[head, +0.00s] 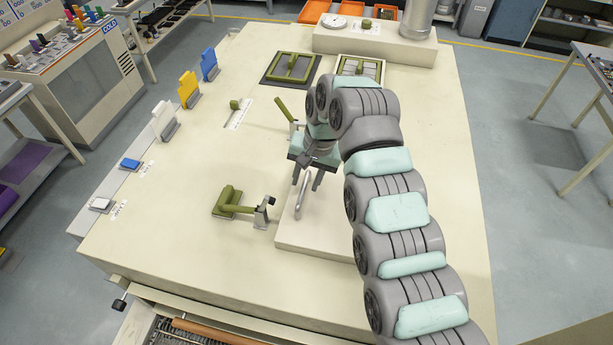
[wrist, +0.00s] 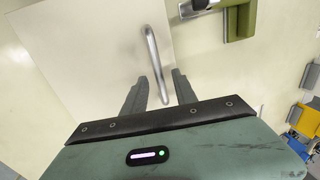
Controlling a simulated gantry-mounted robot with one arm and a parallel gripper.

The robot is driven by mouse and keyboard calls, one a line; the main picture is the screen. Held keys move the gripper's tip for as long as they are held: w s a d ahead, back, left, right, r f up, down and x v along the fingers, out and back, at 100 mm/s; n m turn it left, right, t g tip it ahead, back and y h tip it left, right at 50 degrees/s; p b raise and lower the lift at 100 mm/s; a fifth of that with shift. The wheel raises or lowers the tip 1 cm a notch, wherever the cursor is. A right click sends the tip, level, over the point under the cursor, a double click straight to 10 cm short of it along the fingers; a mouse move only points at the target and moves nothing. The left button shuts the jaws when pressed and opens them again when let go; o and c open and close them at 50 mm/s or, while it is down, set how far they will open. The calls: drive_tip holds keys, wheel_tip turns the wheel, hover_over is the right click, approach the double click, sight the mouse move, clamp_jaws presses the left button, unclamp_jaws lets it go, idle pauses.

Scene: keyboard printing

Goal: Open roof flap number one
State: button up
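A cream flap panel (head: 300,235) lies flat on the cream machine top, partly hidden behind my arm. A silver bar handle (head: 300,203) stands near its left edge. I cannot read a number on it. My gripper (head: 307,186) points down at the handle, with its two fingers apart. In the wrist view, the flap (wrist: 90,60) fills the upper left and the handle (wrist: 151,45) runs between the fingertips of my gripper (wrist: 160,76). A gap shows on each side of the bar, and the fingers are not closed on it.
An olive lever with a metal bracket (head: 232,205) is just left of the flap. Olive-handled frames (head: 291,68) and a cream block with a gauge (head: 375,42) are at the back. Coloured tabs (head: 188,88) line the left edge. The machine top's left middle is mostly clear.

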clamp_jaws()
idle(0.4)
idle(1.1)
